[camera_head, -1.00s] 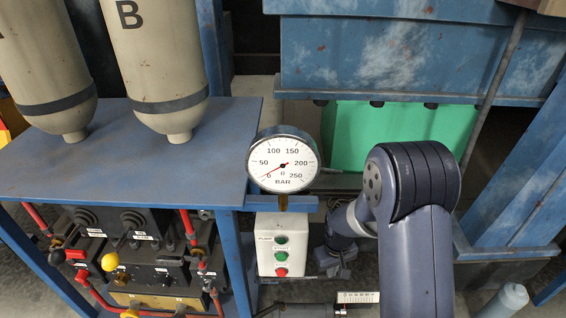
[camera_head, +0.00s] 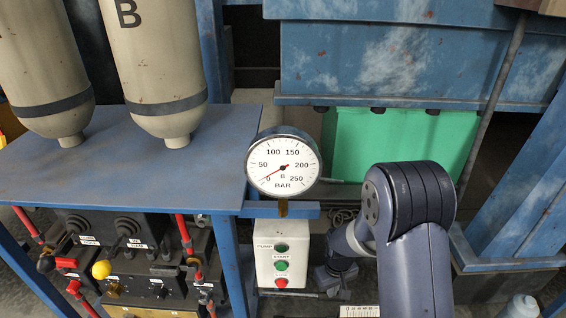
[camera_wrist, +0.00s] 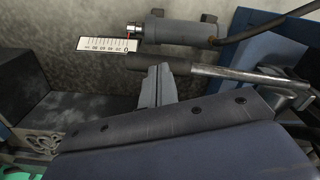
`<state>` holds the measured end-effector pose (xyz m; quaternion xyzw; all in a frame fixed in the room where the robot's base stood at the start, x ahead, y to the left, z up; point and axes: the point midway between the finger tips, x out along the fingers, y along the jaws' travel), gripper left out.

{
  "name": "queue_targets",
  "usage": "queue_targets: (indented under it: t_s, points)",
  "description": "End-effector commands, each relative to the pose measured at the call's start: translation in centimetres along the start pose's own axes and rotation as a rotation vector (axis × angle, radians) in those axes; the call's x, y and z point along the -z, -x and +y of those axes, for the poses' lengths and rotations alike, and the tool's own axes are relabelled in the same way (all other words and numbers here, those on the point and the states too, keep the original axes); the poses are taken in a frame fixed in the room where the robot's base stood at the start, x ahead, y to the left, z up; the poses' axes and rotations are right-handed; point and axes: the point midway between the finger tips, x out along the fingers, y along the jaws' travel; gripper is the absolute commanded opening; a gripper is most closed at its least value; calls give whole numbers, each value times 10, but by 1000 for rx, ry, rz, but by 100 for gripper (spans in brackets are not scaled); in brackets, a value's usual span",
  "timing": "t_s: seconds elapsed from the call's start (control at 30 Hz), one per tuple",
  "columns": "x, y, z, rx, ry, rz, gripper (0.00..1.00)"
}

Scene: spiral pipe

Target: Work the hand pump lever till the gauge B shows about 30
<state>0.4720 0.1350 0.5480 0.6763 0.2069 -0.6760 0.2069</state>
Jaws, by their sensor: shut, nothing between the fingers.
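Gauge B (camera_head: 283,166) has a round white dial marked BAR. Its red needle points between 0 and 50, nearer 0. In the wrist view the pump lever is a metal rod (camera_wrist: 245,78) with a dark grip (camera_wrist: 150,62). My gripper (camera_wrist: 160,72) is shut, with its fingertips right at the grip's lower edge in the picture. I cannot tell whether they touch it. Nothing is between the fingers.
A grey cylinder (camera_wrist: 180,32) and a white scale strip (camera_wrist: 104,45) lie just beyond the grip. The white pump button box (camera_head: 281,253) stands left of my gripper. A blue table (camera_head: 130,178) with valves below is at left. A green block (camera_head: 395,145) stands behind.

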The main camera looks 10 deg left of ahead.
Motion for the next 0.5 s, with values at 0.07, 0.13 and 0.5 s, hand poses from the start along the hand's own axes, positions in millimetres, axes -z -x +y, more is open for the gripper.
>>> queue_targets:
  t_s: [0.07,0.13,0.5]
  points:
    - [0,-8,-1,0,1,-1,0]
    - [1,-15,-2,0,1,0,0]
    - [2,-18,-5,0,1,1,0]
